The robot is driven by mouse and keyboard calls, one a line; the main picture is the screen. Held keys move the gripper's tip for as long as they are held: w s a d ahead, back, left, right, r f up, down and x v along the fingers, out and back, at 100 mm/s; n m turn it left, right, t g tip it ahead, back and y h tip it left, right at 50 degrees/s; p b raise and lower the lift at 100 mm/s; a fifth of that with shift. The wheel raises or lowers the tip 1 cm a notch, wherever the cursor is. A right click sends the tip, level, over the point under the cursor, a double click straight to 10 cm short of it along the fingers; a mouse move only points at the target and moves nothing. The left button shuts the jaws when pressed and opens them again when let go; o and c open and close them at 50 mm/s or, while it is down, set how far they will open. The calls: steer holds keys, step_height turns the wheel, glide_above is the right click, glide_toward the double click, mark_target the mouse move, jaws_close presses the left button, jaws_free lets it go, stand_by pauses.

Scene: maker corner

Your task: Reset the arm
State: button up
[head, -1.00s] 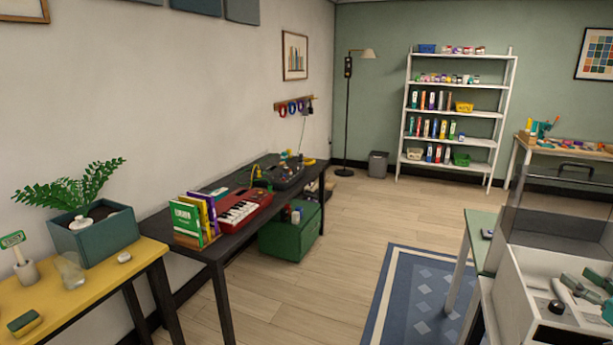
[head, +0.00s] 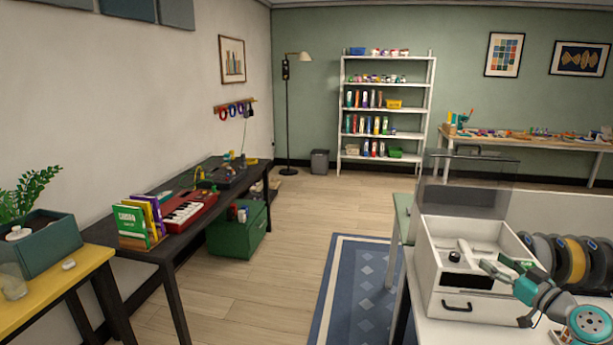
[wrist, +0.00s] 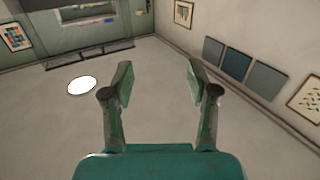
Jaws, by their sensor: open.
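My gripper (wrist: 160,75) is open in the wrist view, with its two dark green fingers spread and nothing between them. Behind the fingers the wrist view shows walls, framed pictures and a white disc (wrist: 82,85), with no work surface between the fingers. In the head view my arm (head: 590,325) is at the lower right, in front of the white box (head: 450,303) and partly over its right side. The fingers are too small there to read clearly.
The white box has a raised clear lid (head: 468,185) and stands on a white table, with several spools (head: 572,260) to its right. A black table (head: 150,258) with a red keyboard (head: 188,212) is at left. The wood floor (head: 255,290) between is open, beside a blue rug (head: 350,290).

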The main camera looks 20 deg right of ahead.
steer(key=a+f+m+g+h, duration=0.1)
steer(key=a+f+m+g, duration=0.15)
steer(key=a+f, duration=1.35)
steer(key=s+a+f+m+h, duration=0.1)
steer(key=s+a+f, duration=0.45)
steer(key=a, duration=0.25)
steer(key=s+a+f+m, duration=0.1)
steer(key=s+a+f, duration=0.4)
steer(key=a+f, duration=0.15)
steer(key=s+a+r+n+g+y, duration=0.1)
steer(key=s+a+r, duration=0.1)
steer(key=s+a, duration=0.75)
steer(key=s+a+r+n, duration=0.2)
steer(key=s+a, duration=0.4)
steer(key=s, duration=0.7)
steer(key=s+a+r+n+y, duration=0.2)
steer(key=s+r, duration=0.4)
steer(key=s, duration=0.1)
steer(key=shift+s+a+r, duration=0.25)
steer(key=shift+a+r, duration=0.05)
steer(key=shift+r, duration=0.1)
steer(key=shift+t, duration=0.25)
